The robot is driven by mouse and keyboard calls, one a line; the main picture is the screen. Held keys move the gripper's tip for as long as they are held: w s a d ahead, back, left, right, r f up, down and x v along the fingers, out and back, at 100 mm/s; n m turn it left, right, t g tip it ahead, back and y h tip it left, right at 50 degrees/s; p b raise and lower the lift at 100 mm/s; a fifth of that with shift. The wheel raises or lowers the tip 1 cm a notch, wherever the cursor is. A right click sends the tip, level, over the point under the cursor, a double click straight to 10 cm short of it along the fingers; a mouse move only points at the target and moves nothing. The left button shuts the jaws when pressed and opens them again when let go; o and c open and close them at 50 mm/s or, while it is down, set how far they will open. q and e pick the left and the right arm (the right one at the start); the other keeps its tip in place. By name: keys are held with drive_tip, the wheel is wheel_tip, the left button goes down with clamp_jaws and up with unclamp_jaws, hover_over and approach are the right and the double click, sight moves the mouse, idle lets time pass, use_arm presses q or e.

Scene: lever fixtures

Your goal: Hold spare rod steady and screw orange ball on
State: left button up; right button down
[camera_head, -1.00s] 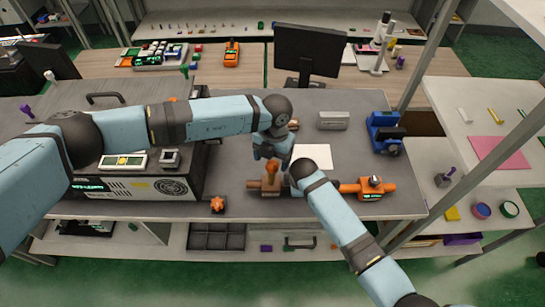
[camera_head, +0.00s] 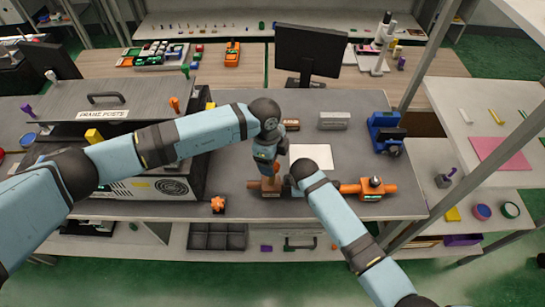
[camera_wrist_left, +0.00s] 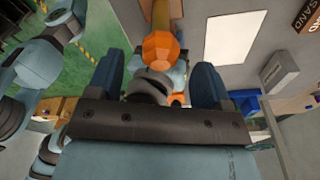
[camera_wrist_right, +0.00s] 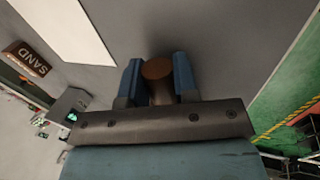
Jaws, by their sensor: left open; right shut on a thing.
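The orange faceted ball (camera_wrist_left: 160,47) shows in the left wrist view, in line with a brown shaft (camera_wrist_left: 163,14). My left gripper (camera_wrist_left: 165,82) is open, with a finger to either side and the ball just ahead of the gap. In the right wrist view my right gripper (camera_wrist_right: 157,75) is shut on a brown round-ended rod (camera_wrist_right: 157,68). Whether ball and rod are joined cannot be told.
An orange lever fixture (camera_head: 367,188) stands to the right, a small orange knob (camera_head: 218,204) to the left near the front edge. Behind are a white sheet (camera_head: 312,157), a grey box (camera_head: 333,121) and a blue device (camera_head: 385,132). A large grey case (camera_head: 130,105) fills the left.

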use_arm(q)
drive_tip(key=shift+n, duration=0.5)
drive_tip(key=shift+f, duration=0.2)
drive_tip(key=shift+f, duration=1.3)
